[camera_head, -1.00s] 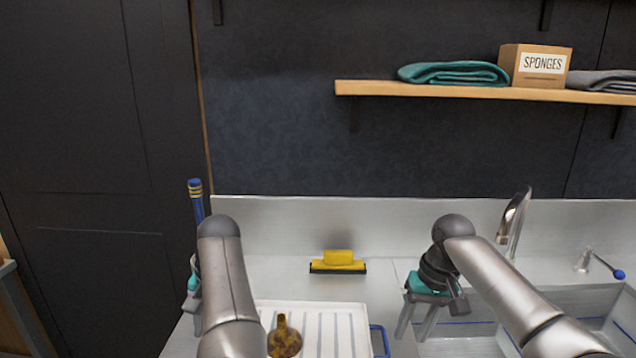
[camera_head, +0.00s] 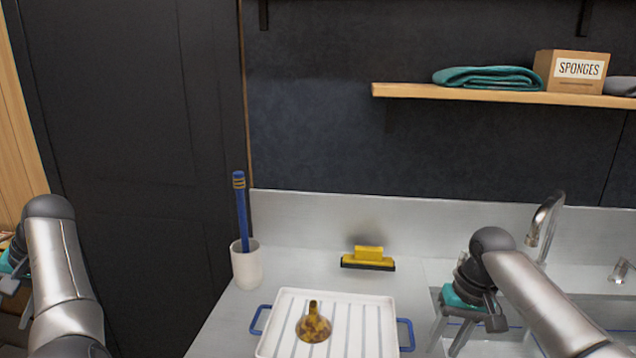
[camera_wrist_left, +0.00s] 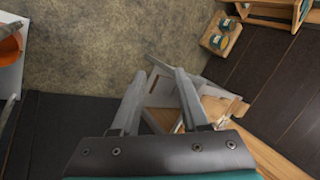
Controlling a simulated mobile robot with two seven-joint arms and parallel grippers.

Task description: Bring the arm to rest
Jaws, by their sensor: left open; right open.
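My left arm is at the far left of the head view, out to the left of the counter. Its gripper shows in the left wrist view (camera_wrist_left: 160,76), with two grey fingers apart and nothing visible between them, above the floor area. My right gripper (camera_head: 449,338) has a teal body and points down at the right, by the near left edge of the sink. Its fingers are apart and no object shows between them.
A white ribbed tray (camera_head: 378,325) with blue handles holds a mottled amber funnel-like piece (camera_head: 313,325). A white cup (camera_head: 246,266) holds a blue stick (camera_head: 241,212). A faucet (camera_head: 545,222) stands by the sink.

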